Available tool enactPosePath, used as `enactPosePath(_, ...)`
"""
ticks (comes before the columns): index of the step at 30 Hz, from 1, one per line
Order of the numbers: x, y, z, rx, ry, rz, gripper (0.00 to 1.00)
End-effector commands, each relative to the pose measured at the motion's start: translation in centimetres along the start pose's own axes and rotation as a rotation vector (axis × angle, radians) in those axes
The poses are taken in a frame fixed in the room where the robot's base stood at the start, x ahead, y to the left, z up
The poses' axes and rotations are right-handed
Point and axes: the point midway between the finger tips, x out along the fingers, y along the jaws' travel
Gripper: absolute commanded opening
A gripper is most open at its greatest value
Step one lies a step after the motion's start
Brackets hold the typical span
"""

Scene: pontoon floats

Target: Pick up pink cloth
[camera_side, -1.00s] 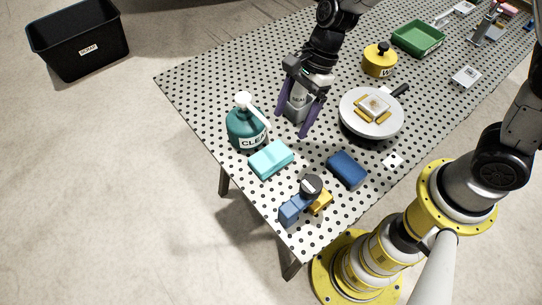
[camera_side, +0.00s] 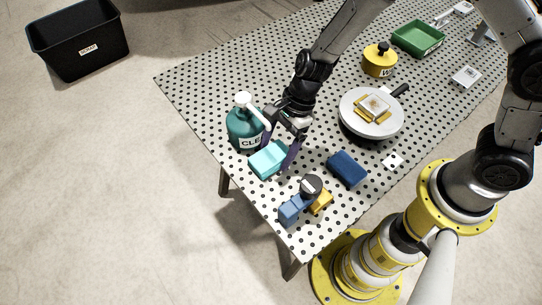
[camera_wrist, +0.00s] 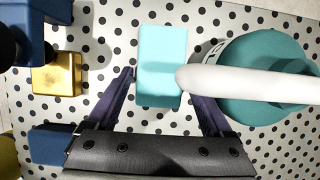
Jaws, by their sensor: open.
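I see no pink cloth in either current view. My gripper (camera_side: 280,156) is open and points down over a turquoise block (camera_side: 266,161) near the table's front left edge. In the wrist view the turquoise block (camera_wrist: 161,52) lies ahead of and between the two purple fingers of my gripper (camera_wrist: 165,88), apparently not held. The fingers hide part of the block in the side view.
A teal pump bottle (camera_side: 238,128) stands close by; its white spout (camera_wrist: 240,82) reaches over the block in the wrist view. A dark blue block (camera_side: 346,169), a blue clamp-like object (camera_side: 291,209) and a round pan (camera_side: 357,100) are nearby.

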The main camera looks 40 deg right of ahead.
Motion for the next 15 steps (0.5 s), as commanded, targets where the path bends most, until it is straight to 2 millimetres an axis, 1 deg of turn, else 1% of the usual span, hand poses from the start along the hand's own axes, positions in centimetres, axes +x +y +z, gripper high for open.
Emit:
enactPosePath(2,-0.02,-0.01,0.00,0.000,0.000,0.000,0.85)
enactPosePath(3,-0.02,-0.01,0.00,0.000,0.000,0.000,0.81)
enactPosePath(8,-0.04,-0.01,0.00,0.000,0.000,0.000,0.53)
enactPosePath(12,-0.05,-0.01,0.00,0.000,0.000,0.000,0.27)
enactPosePath(13,-0.05,-0.01,0.00,0.000,0.000,0.000,0.23)
enactPosePath(15,-0.06,-0.02,0.01,0.000,0.000,0.000,0.23)
